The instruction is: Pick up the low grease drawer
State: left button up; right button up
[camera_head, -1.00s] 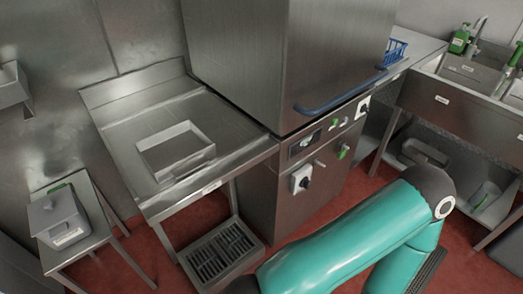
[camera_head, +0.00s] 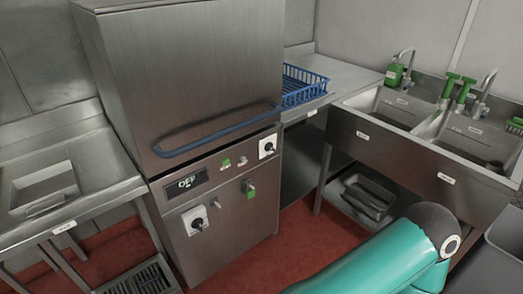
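No thing in the head view is clearly marked as the low grease drawer. A grey metal container (camera_head: 368,198) sits low on the shelf under the sinks, partly in shadow. A slatted grate (camera_head: 143,279) lies low under the left table and is cut off by the bottom edge. I cannot tell whether either is the drawer. A teal arm link of mine crosses the bottom right. Neither of my grippers is in view.
The dishwasher (camera_head: 190,80) has a blue handle bar. A blue rack (camera_head: 300,88) stands right of the dishwasher. Two sinks (camera_head: 400,140) are at right. Red floor (camera_head: 285,245) shows clear in front.

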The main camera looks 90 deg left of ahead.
aim_at(32, 194)
jog(key=z, duration=0.7)
jog(key=i, duration=0.3)
jog(key=u, duration=3.35)
jog(key=i, duration=0.35)
jog(key=u, duration=2)
jog(key=k, duration=0.35)
jog(key=u, duration=0.55)
jog(key=i, duration=1.4)
jog(key=z, duration=0.5)
